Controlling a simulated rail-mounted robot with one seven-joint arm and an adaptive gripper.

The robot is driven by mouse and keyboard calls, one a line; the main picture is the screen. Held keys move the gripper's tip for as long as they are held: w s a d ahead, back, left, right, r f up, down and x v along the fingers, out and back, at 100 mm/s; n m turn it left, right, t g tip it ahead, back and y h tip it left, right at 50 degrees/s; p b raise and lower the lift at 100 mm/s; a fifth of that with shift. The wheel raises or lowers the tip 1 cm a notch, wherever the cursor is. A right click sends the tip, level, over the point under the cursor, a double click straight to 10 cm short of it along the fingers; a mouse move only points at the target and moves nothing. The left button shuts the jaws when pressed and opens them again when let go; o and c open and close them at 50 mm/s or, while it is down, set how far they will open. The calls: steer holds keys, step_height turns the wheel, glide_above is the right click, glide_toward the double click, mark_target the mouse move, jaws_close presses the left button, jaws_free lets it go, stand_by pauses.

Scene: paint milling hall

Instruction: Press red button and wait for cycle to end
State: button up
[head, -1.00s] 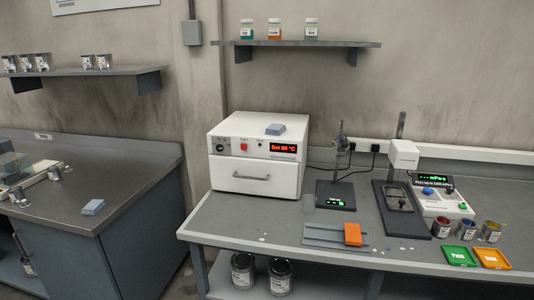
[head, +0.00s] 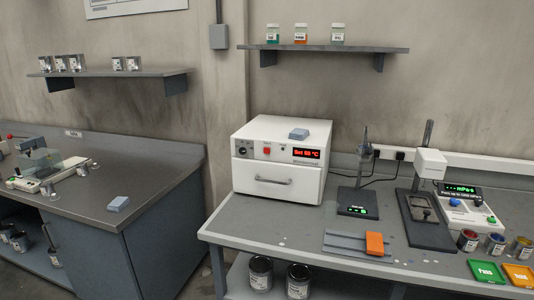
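A white box oven (head: 278,172) stands on the grey bench, with its drawer-like door with a bar handle (head: 273,181) shut. Its front panel has a red button (head: 267,150), a dark knob (head: 242,151) and a display (head: 306,153) with red text that seems to read "Set 90 °C". I cannot tell from the frames which red button is meant. My gripper is not in view.
A stand with a green readout (head: 358,209), a white-headed press (head: 431,165), a rail with an orange block (head: 375,244), paint cans and green and orange trays (head: 486,271) occupy the bench. A steel bench (head: 100,190) stands left.

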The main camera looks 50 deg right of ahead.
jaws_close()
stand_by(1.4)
